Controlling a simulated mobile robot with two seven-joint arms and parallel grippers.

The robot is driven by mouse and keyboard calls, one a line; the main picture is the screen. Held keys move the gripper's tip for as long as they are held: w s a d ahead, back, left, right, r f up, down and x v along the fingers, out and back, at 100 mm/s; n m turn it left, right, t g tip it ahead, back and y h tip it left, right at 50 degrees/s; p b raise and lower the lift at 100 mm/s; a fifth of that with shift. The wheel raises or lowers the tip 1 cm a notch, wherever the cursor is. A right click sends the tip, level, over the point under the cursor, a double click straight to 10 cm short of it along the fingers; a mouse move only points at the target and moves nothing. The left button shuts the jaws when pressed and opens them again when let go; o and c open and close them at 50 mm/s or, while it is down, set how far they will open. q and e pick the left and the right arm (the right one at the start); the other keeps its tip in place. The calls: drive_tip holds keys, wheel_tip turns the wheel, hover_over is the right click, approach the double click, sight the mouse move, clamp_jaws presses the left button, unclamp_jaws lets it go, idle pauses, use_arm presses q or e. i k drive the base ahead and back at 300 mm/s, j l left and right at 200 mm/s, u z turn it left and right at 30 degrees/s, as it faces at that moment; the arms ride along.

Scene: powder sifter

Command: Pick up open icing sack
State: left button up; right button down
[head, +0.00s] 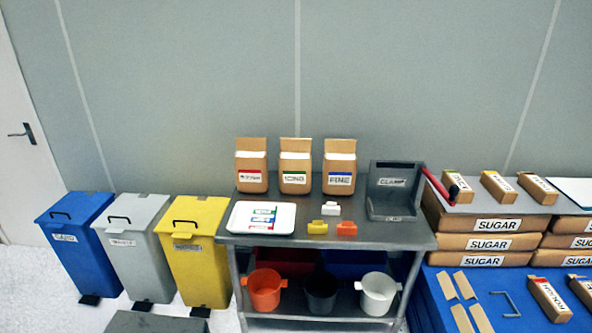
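The open icing sack (295,170) is the middle one of three brown paper sacks standing upright at the back of the grey metal table (385,236). Its label has a green mark and reads ICING, and its top flap stands up. A sack with a red mark (251,171) stands to its left and a sack labelled FINE (340,172) to its right, with small gaps between them. Neither of my grippers shows in the head view.
A white tray (236,217) with labelled cards, several small coloured clips (318,228) and a grey bin (393,205) share the tabletop. Buckets (378,293) sit on the shelf below. Lidded bins (194,252) stand left; stacked sugar sacks (497,225) stand right.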

sight(295, 168)
drive_tip(key=i+l+u, duration=0.3)
drive_tip(key=i, duration=0.15)
drive_tip(key=i+l+u, duration=0.25)
drive_tip(key=i, duration=0.15)
